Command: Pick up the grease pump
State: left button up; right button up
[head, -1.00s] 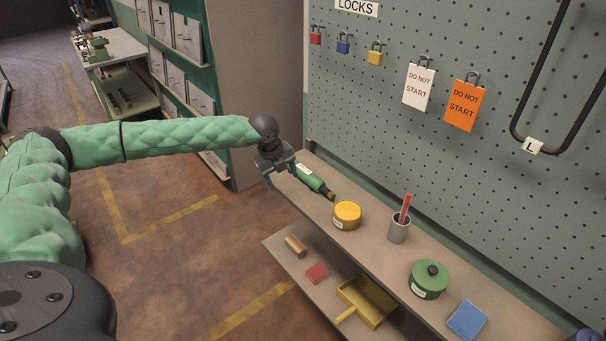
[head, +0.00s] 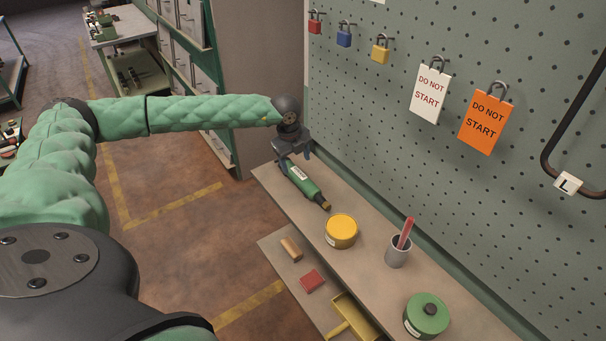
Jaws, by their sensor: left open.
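The grease pump looks to be the green cylinder (head: 304,184) with a white label and a dark, tan-tipped nose. It lies on its side at the far end of the upper shelf (head: 285,211), nose toward the yellow tin. My left gripper (head: 291,160) is open at the pump's rear end, jaws pointing down. The gripper hides part of that end, and I cannot tell whether the fingers touch it. My right gripper is out of view.
On the upper shelf stand a yellow tin (head: 341,232), a grey cup (head: 398,253) with a red stick, and a green lidded pot (head: 426,316). A brush (head: 291,249), a red block (head: 311,281) and a yellow dustpan (head: 351,318) lie below. A pegboard (head: 400,150) rises behind.

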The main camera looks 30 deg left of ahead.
aim_at(298, 173)
pick_arm(q)
jog(key=shift+s+f, duration=0.3)
jog(key=shift+f, duration=0.25)
jog(key=shift+d+f, duration=0.15)
jog(key=shift+f, duration=0.15)
jog(key=f, duration=0.2)
jog(key=w+f, duration=0.1)
jog(key=f, duration=0.1)
jog(key=shift+d, duration=0.2)
jog(key=shift+f+b, duration=0.25)
jog(key=shift+b, duration=0.05)
jog(key=shift+c, duration=0.7)
jog(key=c, duration=1.1)
grip_shut()
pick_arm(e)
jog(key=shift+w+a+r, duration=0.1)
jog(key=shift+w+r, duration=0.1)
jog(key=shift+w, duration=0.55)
pick_arm(q)
jog(key=shift+r, duration=0.1)
